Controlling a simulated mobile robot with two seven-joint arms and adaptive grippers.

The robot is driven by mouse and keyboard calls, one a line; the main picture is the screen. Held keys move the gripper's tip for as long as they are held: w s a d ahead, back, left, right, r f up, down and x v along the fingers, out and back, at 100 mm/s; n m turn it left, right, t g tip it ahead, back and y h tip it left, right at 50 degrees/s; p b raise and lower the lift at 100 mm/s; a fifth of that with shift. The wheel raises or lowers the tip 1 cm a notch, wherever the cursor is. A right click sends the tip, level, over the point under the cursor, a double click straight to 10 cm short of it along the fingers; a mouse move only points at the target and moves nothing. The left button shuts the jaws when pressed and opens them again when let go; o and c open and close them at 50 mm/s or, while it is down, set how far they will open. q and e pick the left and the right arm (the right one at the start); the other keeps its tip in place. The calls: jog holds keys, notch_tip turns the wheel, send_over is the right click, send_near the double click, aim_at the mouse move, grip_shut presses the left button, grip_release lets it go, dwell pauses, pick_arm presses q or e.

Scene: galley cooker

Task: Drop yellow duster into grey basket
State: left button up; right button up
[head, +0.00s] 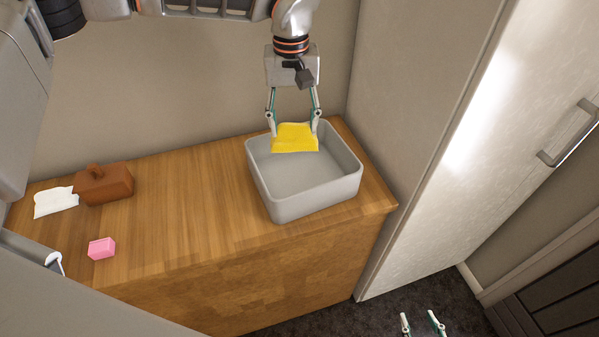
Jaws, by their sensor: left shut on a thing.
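The yellow duster (295,139) hangs from the fingertips of my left gripper (293,121), which is shut on it. The grey basket (311,206) stands on the wooden worktop near its right end, open at the top and apparently empty. In the picture the duster lies over the far part of the basket's opening; its exact height relative to the rim is hard to tell. My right gripper (423,322) shows only by its fingertips at the bottom edge, over the dark floor; they are apart with nothing between them.
A tall cabinet with a metal handle (568,133) stands right of the worktop. The worktop's middle is clear.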

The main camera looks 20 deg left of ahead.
pick_arm(q)
jog(key=o, duration=1.3)
notch_tip(320, 180, up, 12)
jog(key=shift+a, duration=0.1)
jog(key=shift+f, duration=0.1)
